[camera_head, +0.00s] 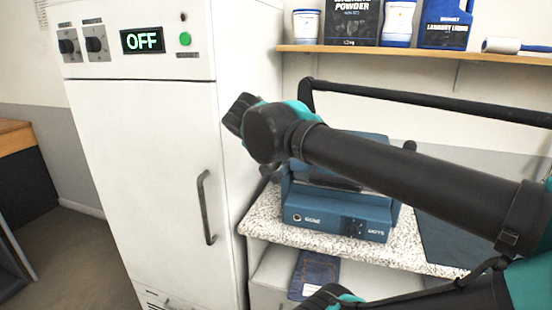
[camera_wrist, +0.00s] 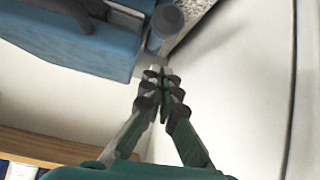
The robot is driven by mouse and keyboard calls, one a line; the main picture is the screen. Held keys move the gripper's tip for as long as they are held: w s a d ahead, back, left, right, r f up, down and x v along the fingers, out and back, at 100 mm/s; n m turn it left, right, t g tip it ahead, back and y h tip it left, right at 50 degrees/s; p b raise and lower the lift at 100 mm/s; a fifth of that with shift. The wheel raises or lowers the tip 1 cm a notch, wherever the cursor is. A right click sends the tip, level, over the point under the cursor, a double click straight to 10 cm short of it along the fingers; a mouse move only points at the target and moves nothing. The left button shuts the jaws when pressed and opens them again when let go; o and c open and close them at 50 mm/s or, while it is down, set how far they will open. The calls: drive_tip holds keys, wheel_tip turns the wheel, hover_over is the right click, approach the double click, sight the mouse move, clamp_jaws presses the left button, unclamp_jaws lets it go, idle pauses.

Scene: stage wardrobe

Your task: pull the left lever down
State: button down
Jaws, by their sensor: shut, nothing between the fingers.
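A blue machine (camera_head: 335,213) with a dark dial on its front stands on a speckled countertop, partly covered by my arm. A dark rounded knob (camera_head: 410,147) shows at its right side. At its left side, a dark lever end (camera_head: 267,172) shows partly beneath my arm. In the wrist view the blue machine (camera_wrist: 75,35) is at upper left, and a grey-blue rounded lever end (camera_wrist: 168,20) stands beside it. My gripper (camera_wrist: 162,75) is shut and empty, its fingertips just below that lever end in the picture, with no clear contact. My fingers are hidden in the head view.
A tall white cabinet (camera_head: 150,170) with an OFF display stands close on the left. A wooden shelf (camera_head: 400,50) with laundry containers is above. A black bar (camera_head: 430,103) runs behind my arm. The speckled countertop (camera_head: 270,225) has a small bare patch by the cabinet.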

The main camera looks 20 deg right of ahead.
drive_tip(key=s+a+r, duration=0.2)
drive_tip(key=s+a, duration=0.1)
drive_tip(key=s, duration=0.2)
drive_tip(key=shift+s+a+r, duration=0.15)
drive_tip(key=shift+s+r, duration=0.05)
drive_tip(key=shift+r, duration=0.05)
drive_tip(key=shift+s, duration=0.1)
idle(0.3)
